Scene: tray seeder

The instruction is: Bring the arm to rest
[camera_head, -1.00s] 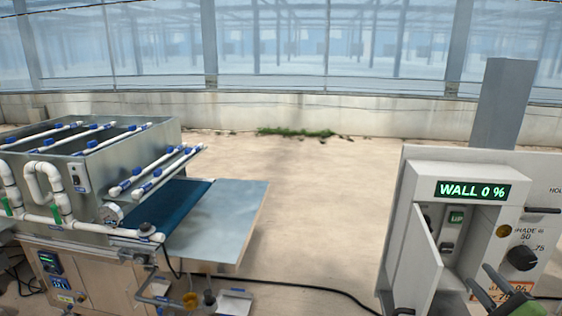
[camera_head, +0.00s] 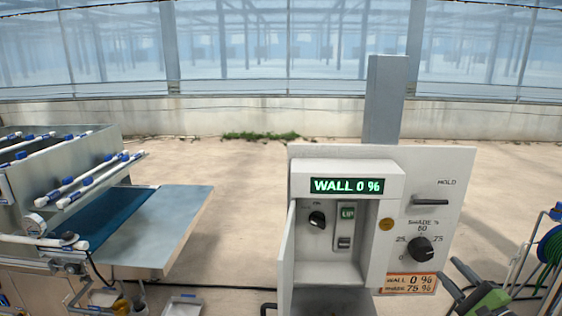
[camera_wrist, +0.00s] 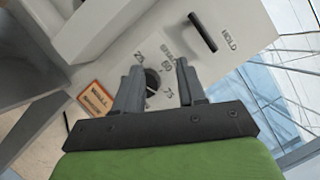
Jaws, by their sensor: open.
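My gripper (camera_head: 463,284) shows at the lower right of the head view, in front of the control panel (camera_head: 459,167). In the wrist view my gripper (camera_wrist: 157,85) has its two fingers apart and nothing is held. The black shade knob (camera_wrist: 152,82) appears between the fingers in the wrist view; I cannot tell how far in front of them it is. In the head view the shade knob (camera_head: 421,249) sits above and left of my gripper, apart from it.
The control box (camera_head: 347,169) reads "WALL 0 %" and its door (camera_head: 287,243) hangs open on the left. A hold lever (camera_head: 431,202) sticks out of the panel. The seeder machine (camera_head: 178,222) stands left. Floor lies clear behind.

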